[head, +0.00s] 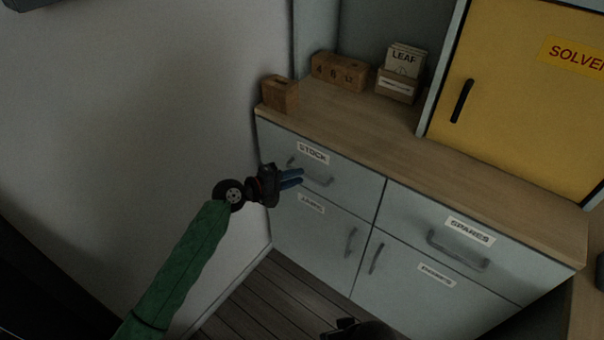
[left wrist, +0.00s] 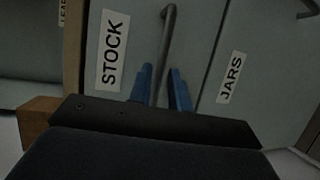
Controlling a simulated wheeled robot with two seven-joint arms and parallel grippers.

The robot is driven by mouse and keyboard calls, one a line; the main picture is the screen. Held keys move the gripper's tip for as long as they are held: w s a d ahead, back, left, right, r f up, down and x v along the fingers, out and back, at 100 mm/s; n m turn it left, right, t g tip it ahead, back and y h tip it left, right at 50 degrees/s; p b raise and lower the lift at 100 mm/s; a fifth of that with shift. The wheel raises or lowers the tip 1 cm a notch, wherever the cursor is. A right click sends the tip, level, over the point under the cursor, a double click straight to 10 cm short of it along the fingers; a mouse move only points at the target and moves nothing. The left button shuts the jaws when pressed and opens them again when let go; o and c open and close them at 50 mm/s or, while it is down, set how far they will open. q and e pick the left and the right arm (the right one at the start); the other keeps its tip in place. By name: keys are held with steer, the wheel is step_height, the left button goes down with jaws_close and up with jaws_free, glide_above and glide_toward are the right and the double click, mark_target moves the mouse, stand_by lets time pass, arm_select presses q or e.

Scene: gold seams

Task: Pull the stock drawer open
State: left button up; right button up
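The stock drawer (head: 345,182) is the upper left drawer of the grey cabinet, under a STOCK label (head: 313,153). Its front looks flush with the cabinet, so it is shut. Its grey bar handle (head: 320,181) is partly hidden by my left gripper (head: 301,177). In the left wrist view the handle (left wrist: 166,40) runs between the two blue fingers of my left gripper (left wrist: 160,72). The fingers stand apart with a gap beside the bar, so the gripper looks open around it. My right gripper does not show clearly.
Below is the JARS door (head: 315,230); to the right is the SPARES drawer (head: 500,245). The wooden counter (head: 350,125) bears a wooden block (head: 280,94), a lettered block (head: 338,72) and a LEAF card box (head: 397,84). A yellow SOLVENT cabinet (head: 520,110) stands right. A wall (head: 150,110) is close left.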

arm_select(q)
steer(key=x, duration=0.2)
steer(key=shift+w+d+f, duration=0.1)
steer(key=shift+w+d, duration=0.1)
steer(key=shift+d, duration=0.1)
steer(key=shift+w+d+f, duration=0.1)
steer(key=shift+d, duration=0.1)
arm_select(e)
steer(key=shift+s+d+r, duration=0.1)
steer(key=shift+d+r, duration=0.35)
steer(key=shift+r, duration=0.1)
arm_select(q)
jaws_close()
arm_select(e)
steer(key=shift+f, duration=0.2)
